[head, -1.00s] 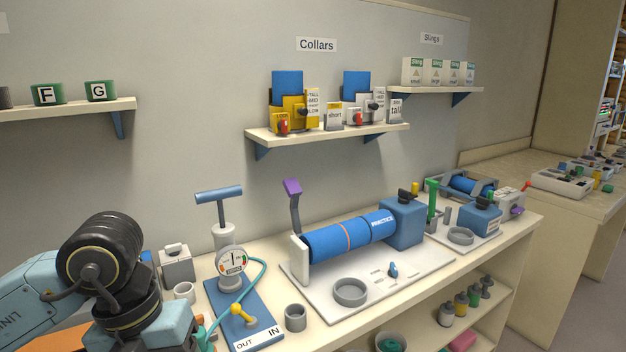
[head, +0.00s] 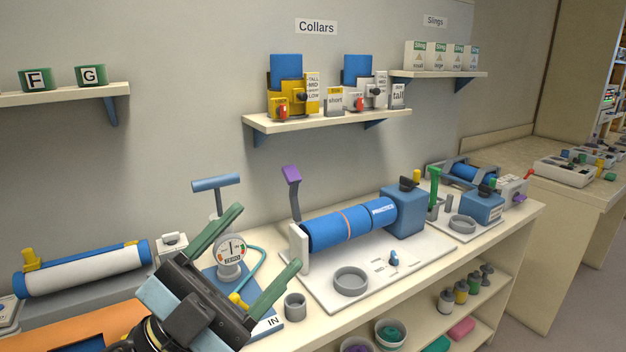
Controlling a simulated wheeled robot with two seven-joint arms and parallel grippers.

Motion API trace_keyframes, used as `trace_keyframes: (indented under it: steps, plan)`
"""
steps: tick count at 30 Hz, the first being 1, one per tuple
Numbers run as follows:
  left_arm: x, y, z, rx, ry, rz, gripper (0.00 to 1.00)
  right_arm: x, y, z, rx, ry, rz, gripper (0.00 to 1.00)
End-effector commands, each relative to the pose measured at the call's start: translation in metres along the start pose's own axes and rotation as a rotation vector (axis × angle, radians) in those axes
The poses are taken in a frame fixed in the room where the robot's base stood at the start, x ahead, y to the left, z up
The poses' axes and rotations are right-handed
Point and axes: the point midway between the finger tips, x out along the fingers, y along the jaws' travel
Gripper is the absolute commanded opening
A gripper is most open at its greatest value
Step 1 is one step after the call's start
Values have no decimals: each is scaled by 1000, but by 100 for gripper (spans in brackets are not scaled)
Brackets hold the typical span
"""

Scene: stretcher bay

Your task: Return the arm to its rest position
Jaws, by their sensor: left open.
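My left gripper (head: 252,246) shows at the lower left, with its dark body and two green fingers spread wide apart. Nothing is between the fingers. It is in front of the blue pump board (head: 272,328) and hides much of it; the pump's gauge (head: 230,249) shows between the fingers. I cannot tell whether the gripper touches the board. My right gripper is not in view.
Right of the gripper are a grey cup (head: 295,306) and a white board (head: 405,285) with a blue practice cylinder (head: 345,226). A white-and-blue roll (head: 85,269) lies at left. A collar shelf (head: 325,121) is on the wall above.

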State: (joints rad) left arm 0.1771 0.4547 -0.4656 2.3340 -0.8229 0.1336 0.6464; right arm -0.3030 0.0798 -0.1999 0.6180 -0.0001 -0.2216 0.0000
Motion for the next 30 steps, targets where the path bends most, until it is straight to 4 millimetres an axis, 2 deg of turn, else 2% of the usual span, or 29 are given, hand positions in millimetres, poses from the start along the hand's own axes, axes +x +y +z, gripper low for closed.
trace_keyframes:
  steps: [3, 5, 6, 8, 10, 13, 15, 18, 21, 24, 29, 30]
  plan:
    - [-31, -21, 48, -97, -276, -205, 67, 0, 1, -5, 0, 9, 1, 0]
    - [-54, -25, 74, -144, -430, -284, 67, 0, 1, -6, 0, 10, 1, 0]
    - [-72, -25, 90, -176, -536, -328, 67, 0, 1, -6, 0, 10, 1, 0]
    - [-102, -20, 112, -224, -701, -379, 67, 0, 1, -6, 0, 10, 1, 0]
    - [-142, -7, 134, -285, -901, -417, 67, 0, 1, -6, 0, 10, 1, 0]
    - [-204, 22, 153, -380, -1188, -429, 67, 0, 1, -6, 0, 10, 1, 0]
    - [-246, 46, 156, -447, -1377, -408, 67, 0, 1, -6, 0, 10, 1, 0]
    - [-294, 80, 149, -536, -1595, -354, 67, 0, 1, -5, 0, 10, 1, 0]
    - [-331, 108, 134, -616, -1769, -285, 67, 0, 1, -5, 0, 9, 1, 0]
    - [-362, 133, 116, -691, -1912, -209, 67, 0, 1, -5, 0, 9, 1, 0]
    - [-400, 167, 78, -814, -2101, -68, 67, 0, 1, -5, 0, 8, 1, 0]
    - [-405, 173, 84, -818, -2113, -56, 67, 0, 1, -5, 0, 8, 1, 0]
